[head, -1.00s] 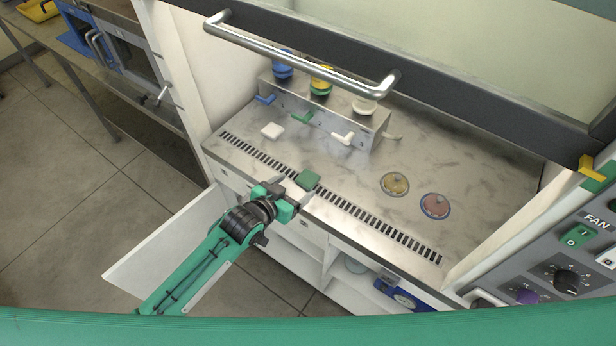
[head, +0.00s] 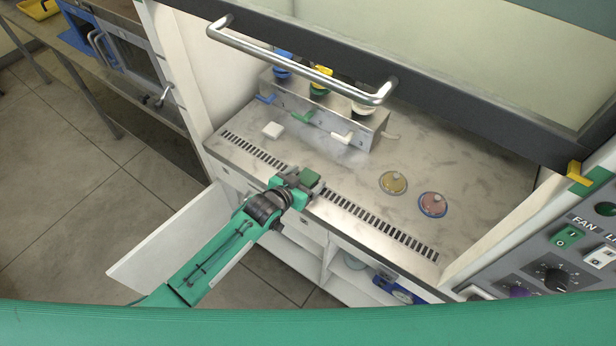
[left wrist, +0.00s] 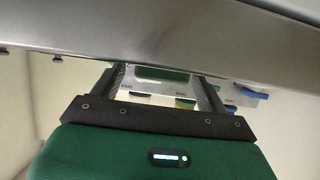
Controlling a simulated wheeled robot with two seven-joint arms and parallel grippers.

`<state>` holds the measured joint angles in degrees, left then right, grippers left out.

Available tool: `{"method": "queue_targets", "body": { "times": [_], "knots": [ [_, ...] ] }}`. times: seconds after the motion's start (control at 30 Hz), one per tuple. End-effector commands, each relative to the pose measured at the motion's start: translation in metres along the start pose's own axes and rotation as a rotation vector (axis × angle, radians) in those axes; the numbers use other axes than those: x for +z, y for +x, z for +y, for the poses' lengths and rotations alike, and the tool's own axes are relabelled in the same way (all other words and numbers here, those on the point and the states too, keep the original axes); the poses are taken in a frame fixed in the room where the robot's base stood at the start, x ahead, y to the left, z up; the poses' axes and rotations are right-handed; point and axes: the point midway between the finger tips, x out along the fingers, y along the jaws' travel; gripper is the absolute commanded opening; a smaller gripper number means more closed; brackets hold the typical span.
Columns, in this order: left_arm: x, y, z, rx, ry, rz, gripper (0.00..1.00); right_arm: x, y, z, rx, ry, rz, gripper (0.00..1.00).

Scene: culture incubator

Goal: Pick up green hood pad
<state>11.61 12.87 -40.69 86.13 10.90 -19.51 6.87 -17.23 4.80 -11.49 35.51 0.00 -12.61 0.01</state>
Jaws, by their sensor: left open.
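The green hood pad (head: 310,178) is a small green square block at the front edge of the metal hood work surface, by the slotted grille. My left gripper (head: 300,184) has its open jaws at the pad, with the fingers close around its near side. In the left wrist view the two dark fingers (left wrist: 163,88) stand apart, and a green patch (left wrist: 163,73), which looks like the pad, shows between them. I cannot tell whether the fingers touch it. My right gripper is in neither view.
A metal tap block (head: 325,118) with coloured taps stands at the back. The sash handle (head: 300,60) hangs above the surface.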

Motion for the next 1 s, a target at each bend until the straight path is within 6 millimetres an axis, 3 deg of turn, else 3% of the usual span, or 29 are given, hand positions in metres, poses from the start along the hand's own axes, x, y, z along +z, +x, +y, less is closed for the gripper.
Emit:
{"method": "queue_targets", "body": {
  "times": [0.07, 0.3, 0.73, 0.87, 1.0],
  "knots": [
    [0.0, 0.0, 0.0, 0.0, 0.0, 0.0, 0.76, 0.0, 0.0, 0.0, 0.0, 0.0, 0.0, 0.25],
    [0.0, 0.0, 0.0, 0.0, 0.0, 0.0, 0.29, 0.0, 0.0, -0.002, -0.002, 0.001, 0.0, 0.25],
    [-0.006, -0.002, 0.0, 0.0, -0.001, 0.001, 0.29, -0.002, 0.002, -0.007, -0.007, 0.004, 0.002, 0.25],
    [-0.019, -0.007, 0.0, 0.0, -0.001, 0.004, 0.29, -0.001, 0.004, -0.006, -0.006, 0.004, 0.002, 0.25],
    [-0.046, -0.019, 0.0, 0.0, -0.001, 0.006, 0.29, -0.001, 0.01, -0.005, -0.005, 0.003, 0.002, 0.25]
  ]
}}
